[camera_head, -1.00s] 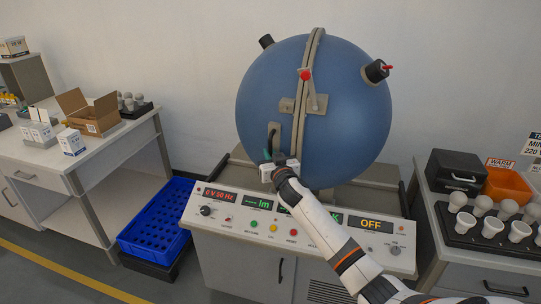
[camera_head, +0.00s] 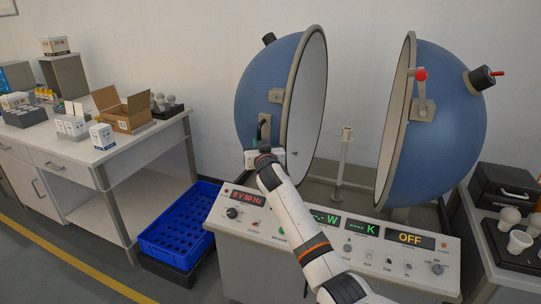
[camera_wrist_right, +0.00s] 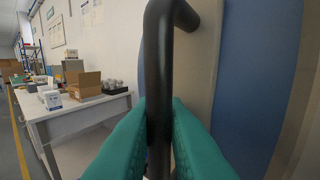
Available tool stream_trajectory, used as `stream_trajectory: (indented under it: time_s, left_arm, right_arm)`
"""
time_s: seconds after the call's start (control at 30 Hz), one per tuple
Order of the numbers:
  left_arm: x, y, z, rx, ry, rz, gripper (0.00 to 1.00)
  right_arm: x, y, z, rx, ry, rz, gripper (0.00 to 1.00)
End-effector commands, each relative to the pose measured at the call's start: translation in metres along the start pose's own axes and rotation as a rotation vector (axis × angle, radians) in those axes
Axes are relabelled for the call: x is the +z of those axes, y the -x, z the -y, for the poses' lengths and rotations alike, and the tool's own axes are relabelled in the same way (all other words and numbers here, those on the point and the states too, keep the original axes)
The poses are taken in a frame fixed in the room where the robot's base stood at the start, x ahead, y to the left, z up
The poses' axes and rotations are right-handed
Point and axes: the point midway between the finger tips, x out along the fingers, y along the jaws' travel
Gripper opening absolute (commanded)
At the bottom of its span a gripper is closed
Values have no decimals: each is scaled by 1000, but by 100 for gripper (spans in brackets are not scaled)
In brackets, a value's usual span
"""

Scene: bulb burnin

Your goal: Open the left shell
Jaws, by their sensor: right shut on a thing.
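The blue sphere stands split into a left shell (camera_head: 265,85) and a right shell (camera_head: 450,115), with a wide gap between them. The left shell's pale inner face shows. A post with a socket (camera_head: 342,160) stands upright in the gap. My right gripper (camera_head: 264,143) is at the left shell's dark handle. In the right wrist view, its green fingers (camera_wrist_right: 160,135) are shut around the black handle bar (camera_wrist_right: 158,70). The right shell carries a red-knobbed latch (camera_head: 421,78). My left gripper is not in view.
The control panel (camera_head: 335,235) runs below the sphere, under my right arm. A side table at right holds bulbs (camera_head: 519,240) and a black case (camera_head: 505,190).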

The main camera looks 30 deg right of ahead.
Motion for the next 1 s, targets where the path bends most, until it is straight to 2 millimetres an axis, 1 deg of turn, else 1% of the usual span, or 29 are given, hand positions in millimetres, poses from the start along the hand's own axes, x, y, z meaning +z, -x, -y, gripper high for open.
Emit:
stream_trajectory:
  time_s: [0.03,0.27,0.3,0.33,0.5,0.77,0.87,1.0]
  left_arm:
    - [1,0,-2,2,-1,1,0]
    - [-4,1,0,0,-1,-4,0]
    - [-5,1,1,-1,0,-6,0]
    - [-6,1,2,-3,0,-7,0]
    - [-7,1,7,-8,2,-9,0]
    - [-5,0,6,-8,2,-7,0]
    - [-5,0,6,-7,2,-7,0]
    - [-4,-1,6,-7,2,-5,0]
  right_arm:
    - [-5,0,0,-2,4,-10,0]
    - [-7,1,2,-5,5,-14,0]
    - [-7,1,2,-5,5,-15,16]
    - [-7,1,2,-5,5,-14,18]
    - [-6,0,2,-4,4,-12,18]
    - [-5,2,2,-4,4,-10,18]
    - [-6,9,2,-5,4,-10,18]
    - [-6,28,1,-3,5,-10,18]
